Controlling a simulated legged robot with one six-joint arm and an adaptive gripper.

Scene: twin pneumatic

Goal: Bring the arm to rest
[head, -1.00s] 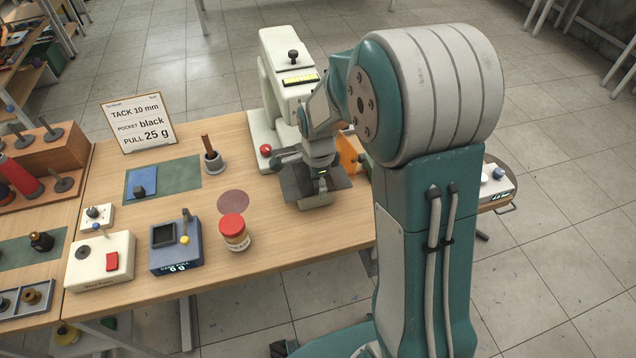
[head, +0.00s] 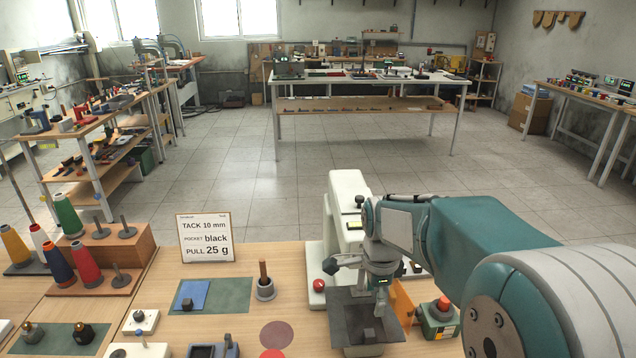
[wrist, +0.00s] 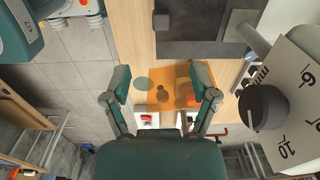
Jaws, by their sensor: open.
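My arm (head: 470,235) reaches in from the right of the head view, bent, with its wrist beside the pale machine (head: 347,195). My gripper (head: 382,285) points down near the dark plate (head: 350,310) at the machine's base; its fingertips are hard to make out there. In the wrist view my gripper (wrist: 162,92) has its two fingers spread wide with nothing held between them. An orange panel (wrist: 180,82) shows beyond the fingers.
A dial (wrist: 264,108) on the machine is close on the right in the wrist view. A green box with a red knob (head: 438,318) stands right of the plate. Open floor lies behind the bench.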

